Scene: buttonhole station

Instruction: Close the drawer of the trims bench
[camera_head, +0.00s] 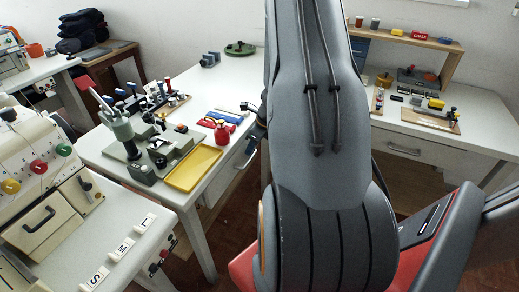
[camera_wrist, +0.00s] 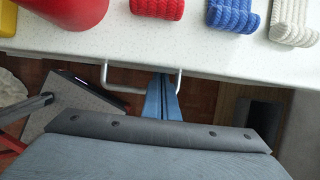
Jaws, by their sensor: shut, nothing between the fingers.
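The trims bench (camera_head: 225,166) is the white table left of my arm in the head view. Its drawer front (camera_head: 236,170) is partly hidden behind my arm there. In the wrist view the bench top (camera_wrist: 120,45) spans the upper part, and the drawer's pale U-shaped handle (camera_wrist: 108,82) sticks out from its near edge. My gripper (camera_wrist: 163,78) is shut and empty, its blue fingers at the right part of the handle, overlapping the bar. I cannot tell whether they touch it. The drawer front is hidden from above, and how far it stands open is unclear.
Ribbed rolls in red (camera_wrist: 157,8), blue (camera_wrist: 233,14) and white (camera_wrist: 292,22) lie near the bench edge, beside a red object (camera_wrist: 62,12). A yellow tray (camera_head: 192,168) lies on the bench. Another bench with a drawer (camera_head: 410,148) stands at right.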

